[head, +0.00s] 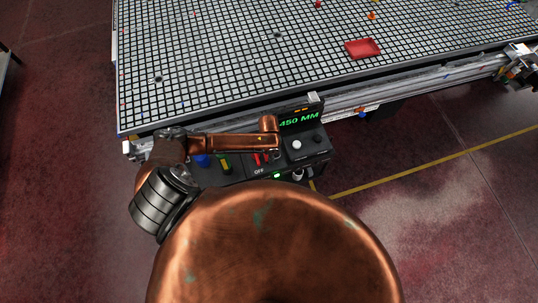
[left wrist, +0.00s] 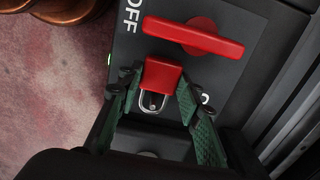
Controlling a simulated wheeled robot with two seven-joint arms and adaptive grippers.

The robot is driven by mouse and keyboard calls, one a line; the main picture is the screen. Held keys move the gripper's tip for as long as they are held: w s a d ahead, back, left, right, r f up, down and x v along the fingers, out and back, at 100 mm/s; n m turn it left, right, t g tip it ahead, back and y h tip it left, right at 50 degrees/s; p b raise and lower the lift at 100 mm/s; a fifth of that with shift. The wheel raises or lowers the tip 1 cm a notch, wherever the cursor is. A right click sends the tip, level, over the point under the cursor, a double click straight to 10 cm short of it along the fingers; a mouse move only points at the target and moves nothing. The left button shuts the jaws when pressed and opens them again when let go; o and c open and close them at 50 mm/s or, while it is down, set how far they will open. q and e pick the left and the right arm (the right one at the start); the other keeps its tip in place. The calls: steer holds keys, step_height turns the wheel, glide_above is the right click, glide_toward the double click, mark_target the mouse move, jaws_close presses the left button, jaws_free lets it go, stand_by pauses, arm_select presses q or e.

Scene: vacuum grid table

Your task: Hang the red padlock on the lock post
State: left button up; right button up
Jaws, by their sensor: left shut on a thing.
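In the left wrist view, my left gripper (left wrist: 157,84) has its green-padded fingers on either side of a red padlock (left wrist: 161,74) and is shut on it. The padlock's metal shackle (left wrist: 152,101) points toward the bottom of that view, over the dark control box. The red handle (left wrist: 195,36) of a switch sits just above the padlock, close to the OFF label. I cannot make out the lock post for certain, or whether the shackle is around anything. In the head view the gripper and padlock are small and hard to tell apart beneath my arm. My right gripper is out of view.
The control box (head: 310,146) with a green 450 MM display carries several knobs, including a white one (head: 296,144). The grid table (head: 230,60) stands just behind it. A red tray (head: 362,48) lies on the table. Open floor lies right of the box.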

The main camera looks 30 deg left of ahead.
arm_select(q)
steer(key=o, duration=1.3)
steer(key=shift+r, duration=0.3)
step_height(320, 180, up, 12)
steer(key=shift+f, duration=0.25)
steer(key=shift+d, duration=0.1)
